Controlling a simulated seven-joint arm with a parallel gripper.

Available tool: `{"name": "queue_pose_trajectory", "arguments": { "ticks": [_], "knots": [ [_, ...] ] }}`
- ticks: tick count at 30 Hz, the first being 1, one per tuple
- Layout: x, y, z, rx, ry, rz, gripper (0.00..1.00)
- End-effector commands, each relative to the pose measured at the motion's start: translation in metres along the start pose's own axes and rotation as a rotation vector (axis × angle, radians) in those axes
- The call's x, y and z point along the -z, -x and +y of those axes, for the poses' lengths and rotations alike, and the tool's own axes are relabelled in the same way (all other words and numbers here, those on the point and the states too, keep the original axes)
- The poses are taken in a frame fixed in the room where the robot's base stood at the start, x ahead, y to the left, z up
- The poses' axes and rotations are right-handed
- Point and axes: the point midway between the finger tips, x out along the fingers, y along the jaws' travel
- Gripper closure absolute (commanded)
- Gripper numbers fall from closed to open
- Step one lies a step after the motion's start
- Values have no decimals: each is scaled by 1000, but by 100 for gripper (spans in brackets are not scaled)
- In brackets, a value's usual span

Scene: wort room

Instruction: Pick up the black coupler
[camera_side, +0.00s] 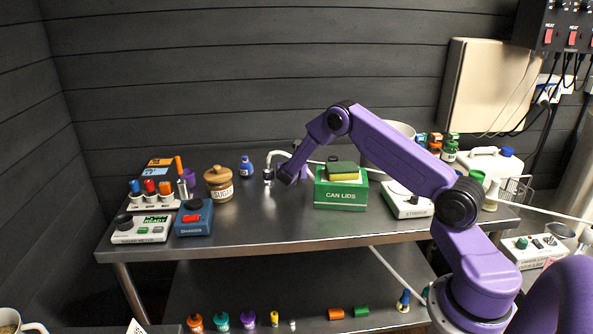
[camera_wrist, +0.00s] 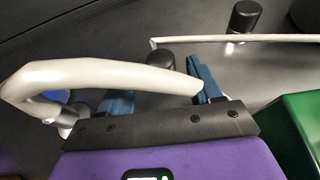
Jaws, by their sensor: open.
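Two black cylinders show in the wrist view; I cannot tell for sure which is the black coupler. The nearer black cylinder (camera_wrist: 160,61) stands beyond the hose, roughly in line with the gap between my fingers. The other black cylinder (camera_wrist: 243,17) stands farther off, at the top right, by a thin pale tube (camera_wrist: 270,38). My gripper (camera_wrist: 161,90) has its blue fingers apart and nothing between them is visibly clamped. A thick white hose (camera_wrist: 100,72) crosses in front of the fingers and hides part of them. In the side view my gripper (camera_side: 289,176) is low over the steel table.
A green can-lids box (camera_side: 341,190) with a sponge (camera_side: 343,171) on top stands close to the right of my gripper. A sugar jar (camera_side: 219,184) and a blue bottle (camera_side: 246,167) stand to the left. The table front (camera_side: 270,227) is clear.

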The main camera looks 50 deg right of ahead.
Motion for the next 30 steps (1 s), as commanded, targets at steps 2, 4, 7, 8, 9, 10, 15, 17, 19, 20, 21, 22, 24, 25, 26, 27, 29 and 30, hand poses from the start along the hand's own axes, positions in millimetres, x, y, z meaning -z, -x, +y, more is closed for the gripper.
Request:
{"name": "queue_pose_trajectory", "arguments": {
  "ticks": [2, 4, 7, 8, 9, 10, 15, 17, 19, 20, 21, 22, 24, 25, 26, 27, 29, 30],
  "knots": [
    [0, -7, -2, 2, -2, 0, 36],
    [1, -16, -3, 3, -2, 1, 36],
    [1, -29, -3, 3, -3, 0, 36],
    [1, -33, -3, 3, -3, 0, 36],
    [2, -37, -3, 2, -2, 1, 36],
    [2, -40, -2, 2, -2, 1, 36],
    [1, -49, -3, 2, -1, 0, 36],
    [1, -50, -2, 1, -1, 0, 36],
    [1, -50, -2, 1, -1, 0, 36],
    [1, -50, -2, 1, -1, 0, 36],
    [1, -50, -2, 1, -1, 0, 36],
    [1, -50, -2, 1, -1, 0, 36],
    [1, -50, -2, 1, -1, 0, 53],
    [1, -50, -2, 1, -1, 0, 62],
    [1, -50, -2, 1, -1, 0, 72],
    [1, -50, -2, 1, -1, 1, 85],
    [1, -50, -2, 1, -1, 1, 92],
    [1, -50, -2, 1, -1, 0, 92]
  ]
}}
